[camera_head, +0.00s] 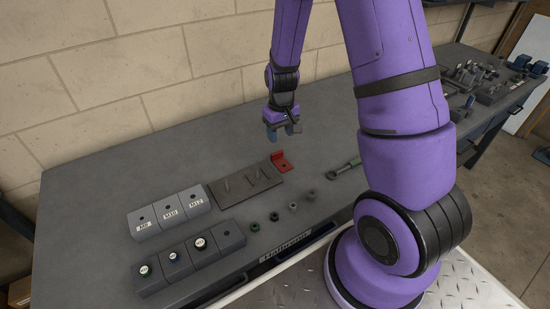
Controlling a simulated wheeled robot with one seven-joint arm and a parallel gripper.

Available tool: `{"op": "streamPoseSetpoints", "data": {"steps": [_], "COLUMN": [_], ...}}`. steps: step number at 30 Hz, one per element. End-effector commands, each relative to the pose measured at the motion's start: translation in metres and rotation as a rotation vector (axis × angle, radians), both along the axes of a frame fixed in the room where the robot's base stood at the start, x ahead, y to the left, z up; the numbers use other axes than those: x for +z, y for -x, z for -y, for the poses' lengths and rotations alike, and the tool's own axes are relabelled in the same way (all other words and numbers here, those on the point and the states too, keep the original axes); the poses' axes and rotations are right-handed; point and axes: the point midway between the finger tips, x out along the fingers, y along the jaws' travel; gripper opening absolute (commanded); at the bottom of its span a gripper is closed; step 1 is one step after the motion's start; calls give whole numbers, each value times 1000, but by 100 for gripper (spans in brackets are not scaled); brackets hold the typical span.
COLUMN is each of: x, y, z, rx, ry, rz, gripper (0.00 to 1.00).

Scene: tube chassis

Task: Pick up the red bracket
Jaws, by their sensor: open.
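The red bracket (281,163) is a small L-shaped piece on the grey workbench, at the right back corner of a dark flat plate (240,189). From this view I cannot tell whether it touches the plate. My gripper (283,133) hangs above the bench, pointing down, behind and above the bracket in the picture. Its fingers are open and apart from the bracket. I see nothing between the fingers, though they are small here.
Labelled grey blocks (168,212) and a front row of blocks (190,259) stand left. Small round parts (293,207) lie in front of the plate. The bench's back left (130,165) is clear.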

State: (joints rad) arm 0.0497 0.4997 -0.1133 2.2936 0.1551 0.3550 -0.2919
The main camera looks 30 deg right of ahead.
Motion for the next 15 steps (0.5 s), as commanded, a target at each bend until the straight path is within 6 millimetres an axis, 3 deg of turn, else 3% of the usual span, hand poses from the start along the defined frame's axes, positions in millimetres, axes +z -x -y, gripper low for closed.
{"op": "streamPoseSetpoints", "data": {"steps": [9, 15], "x": [-42, -52], "y": [1, 0], "z": [0, 0], "rx": [-1, 0], "ry": [-1, 0], "rz": [-3, 0], "gripper": [53, 53]}}
